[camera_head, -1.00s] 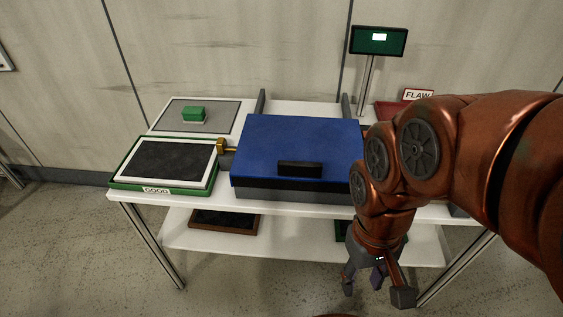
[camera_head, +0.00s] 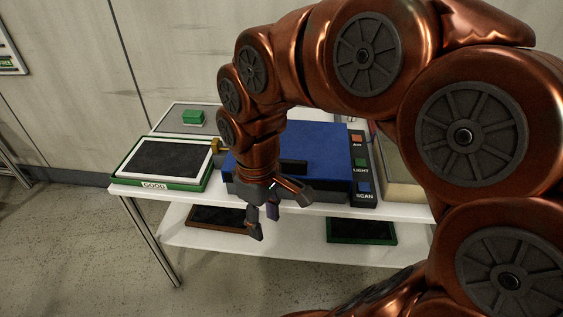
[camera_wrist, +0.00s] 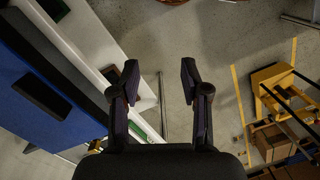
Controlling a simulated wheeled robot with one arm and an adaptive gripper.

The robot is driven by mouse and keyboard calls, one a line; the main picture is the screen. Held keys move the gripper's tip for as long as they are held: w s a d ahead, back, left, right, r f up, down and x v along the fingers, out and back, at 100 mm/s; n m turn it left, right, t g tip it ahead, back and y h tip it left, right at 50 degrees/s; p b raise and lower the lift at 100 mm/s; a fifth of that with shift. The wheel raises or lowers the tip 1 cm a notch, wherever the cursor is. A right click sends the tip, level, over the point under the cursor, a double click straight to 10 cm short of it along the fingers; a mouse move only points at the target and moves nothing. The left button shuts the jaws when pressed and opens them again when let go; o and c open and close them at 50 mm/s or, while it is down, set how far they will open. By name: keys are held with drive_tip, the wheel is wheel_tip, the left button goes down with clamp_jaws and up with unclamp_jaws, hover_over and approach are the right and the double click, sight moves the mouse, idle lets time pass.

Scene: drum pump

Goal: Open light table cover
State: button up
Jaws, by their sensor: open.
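The light table's blue cover (camera_head: 318,142) is shut on its box on the white table, with a black handle (camera_head: 293,167) on its front edge. My arm hides the cover's left part. In the wrist view the blue cover (camera_wrist: 50,115) and its dark handle (camera_wrist: 41,95) lie at the left. My gripper (camera_head: 262,222) is open and empty, pointing down in front of the table's front edge, below and left of the handle. Its two fingers (camera_wrist: 158,85) stand apart over the floor in the wrist view, to the right of the handle and not touching it.
A button panel (camera_head: 360,170) marked LIGHT and SCAN stands right of the cover. A green GOOD tray (camera_head: 122,180) lies left. The lower shelf (camera_head: 290,241) holds dark trays. A yellow cart (camera_wrist: 275,85) stands on the floor.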

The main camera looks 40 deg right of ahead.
drive_tip(key=w+d+r+n, duration=0.1)
drive_tip(key=w+d+n, duration=0.15)
drive_tip(key=w, duration=0.35)
drive_tip(key=w+d+n, duration=0.1)
drive_tip(key=w+d, duration=0.3)
drive_tip(key=w, duration=0.2)
drive_tip(key=n+t+p, duration=0.1)
drive_tip(key=n, duration=0.1)
hover_over(287, 161)
wheel_tip(287, 161, down, 3)
drive_tip(key=shift+w+a+f, duration=0.15)
drive_tip(key=shift+d+f, duration=0.25)
wheel_tip(287, 161, down, 6)
drive_tip(key=shift+a+p, duration=0.1)
drive_tip(key=shift+p, duration=1.1)
drive_tip(key=shift+f, duration=0.7)
clamp_jaws()
